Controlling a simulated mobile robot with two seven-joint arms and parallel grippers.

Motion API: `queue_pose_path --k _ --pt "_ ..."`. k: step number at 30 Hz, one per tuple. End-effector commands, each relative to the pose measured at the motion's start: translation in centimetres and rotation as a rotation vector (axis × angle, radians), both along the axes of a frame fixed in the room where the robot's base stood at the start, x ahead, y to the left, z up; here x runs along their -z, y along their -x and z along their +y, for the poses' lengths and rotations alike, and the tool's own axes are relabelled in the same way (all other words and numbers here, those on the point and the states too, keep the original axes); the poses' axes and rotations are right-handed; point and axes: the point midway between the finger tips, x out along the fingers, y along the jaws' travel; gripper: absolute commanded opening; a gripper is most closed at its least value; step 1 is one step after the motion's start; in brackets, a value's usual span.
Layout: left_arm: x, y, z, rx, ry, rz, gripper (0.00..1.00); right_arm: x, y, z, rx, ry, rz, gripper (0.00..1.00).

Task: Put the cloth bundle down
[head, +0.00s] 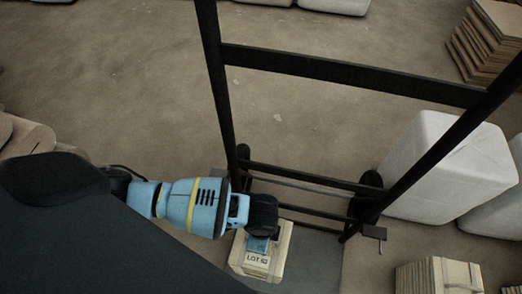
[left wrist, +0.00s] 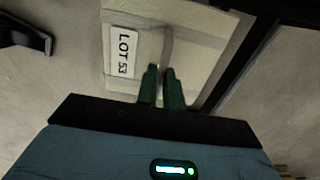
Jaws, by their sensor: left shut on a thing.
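The cloth bundle (head: 258,266) is a pale, box-like block with a grey strap and a white lot label, at the bottom middle of the head view. My left gripper (head: 258,242) is over its top, pointing down. In the left wrist view the green fingers (left wrist: 160,76) are shut on the strap of the bundle (left wrist: 195,50). The bundle is over or on the grey deck of a black-framed cart (head: 318,250); whether it touches the deck cannot be told. My right gripper is out of view.
The cart's black uprights and crossbars (head: 350,77) rise close beside my left arm. White wrapped bales (head: 445,170) stand at the right, another strapped bundle (head: 440,276) at the lower right, and stacked brown sheets (head: 488,42) at the top right. Open floor lies beyond.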

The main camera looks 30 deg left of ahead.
Motion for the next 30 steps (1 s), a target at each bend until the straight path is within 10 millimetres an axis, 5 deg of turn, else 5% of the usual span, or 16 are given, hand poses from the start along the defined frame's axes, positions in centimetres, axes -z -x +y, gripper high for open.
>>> queue_pose_path --k 7,19,30 --pt "0.1 0.0 0.0 0.0 0.0 0.001 0.3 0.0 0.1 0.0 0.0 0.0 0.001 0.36" --pt "-0.8 0.0 0.0 0.001 0.0 -0.001 0.3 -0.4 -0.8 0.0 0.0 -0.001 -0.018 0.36" --pt "-8.0 0.0 -0.1 0.0 0.001 -0.003 0.3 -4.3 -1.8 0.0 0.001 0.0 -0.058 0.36"
